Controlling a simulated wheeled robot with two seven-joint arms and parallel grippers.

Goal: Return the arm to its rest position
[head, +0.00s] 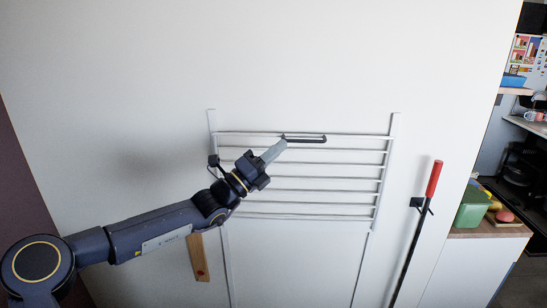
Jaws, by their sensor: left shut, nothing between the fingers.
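My left arm reaches in from the lower left, stretched out toward the white wall. My left gripper (274,152) is at the end of it, in front of the upper part of a white slatted rack (330,183). Its grey fingers look closed together, with nothing seen between them. A thin dark bar-shaped piece (314,141) shows at the rack's top, right at the fingertips; I cannot tell whether they touch it. My right gripper is not in view.
A red-handled pole (434,178) leans in a black holder right of the rack. A wooden strip (196,255) hangs behind my arm. A green container (472,208) stands on a cabinet at the right. The upper wall is bare.

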